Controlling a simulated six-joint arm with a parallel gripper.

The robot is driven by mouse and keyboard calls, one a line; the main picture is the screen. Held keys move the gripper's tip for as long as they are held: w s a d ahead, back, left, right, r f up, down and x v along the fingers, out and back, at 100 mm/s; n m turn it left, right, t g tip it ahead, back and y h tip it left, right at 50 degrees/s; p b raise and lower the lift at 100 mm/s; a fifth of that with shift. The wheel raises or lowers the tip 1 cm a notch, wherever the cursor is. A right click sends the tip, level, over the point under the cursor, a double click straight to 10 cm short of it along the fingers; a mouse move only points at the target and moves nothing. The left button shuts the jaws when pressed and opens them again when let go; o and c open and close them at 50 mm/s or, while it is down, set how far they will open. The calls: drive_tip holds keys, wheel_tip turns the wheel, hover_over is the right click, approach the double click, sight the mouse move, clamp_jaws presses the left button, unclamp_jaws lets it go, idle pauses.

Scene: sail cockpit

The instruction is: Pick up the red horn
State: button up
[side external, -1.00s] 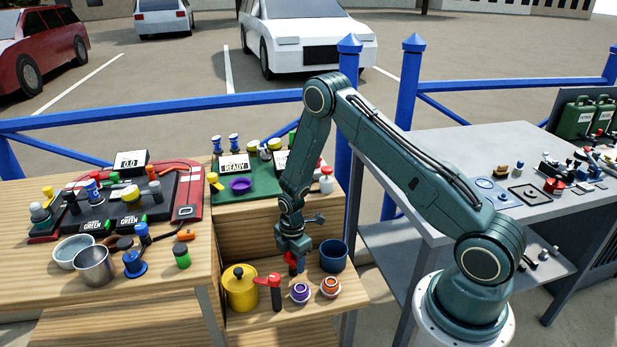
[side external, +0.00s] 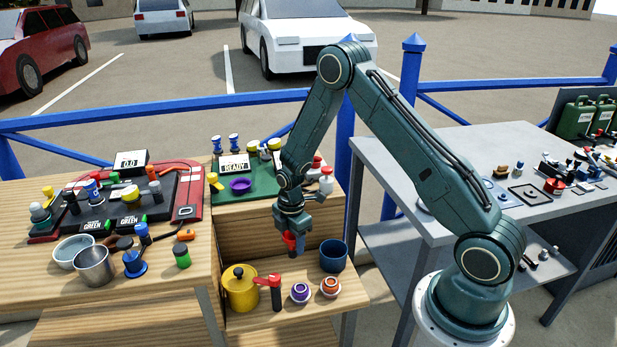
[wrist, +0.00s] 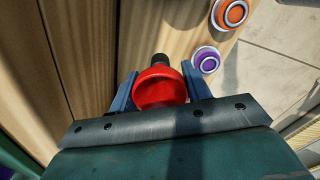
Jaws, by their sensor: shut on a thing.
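The red horn (wrist: 160,90) shows in the wrist view as a red round bell with a black end beyond it. It sits between the two blue fingers of my gripper (wrist: 158,84), which is shut on it. In the side external view my gripper (side external: 295,246) is above the lower wooden shelf. The horn (side external: 289,240) shows there as a small red patch at the fingers, partly hidden by the gripper. It is clear of the shelf surface.
Below on the shelf (side external: 262,318) stand a yellow pot (side external: 239,292), a red-and-black handle (side external: 275,291), a purple-ringed piece (side external: 299,292), an orange-ringed piece (side external: 330,286) and a dark blue cup (side external: 334,257). A higher green board (side external: 228,196) with small items is behind.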

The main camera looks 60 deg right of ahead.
wheel_tip(320, 180, up, 13)
drive_tip(key=shift+f, duration=0.15)
idle(0.8)
wheel_tip(320, 180, up, 14)
drive_tip(key=w+d+m, duration=0.2)
drive_tip(key=w+d, duration=0.2)
drive_tip(key=d, duration=0.9)
drive_tip(key=w+d+m, duration=0.3)
drive_tip(key=d, duration=0.9)
drive_tip(key=shift+w+f, duration=0.15)
drive_tip(key=shift+f, duration=2.15)
drive_tip(key=shift+f, duration=0.15)
drive_tip(key=shift+f, duration=2.75)
drive_tip(key=shift+f, duration=0.4)
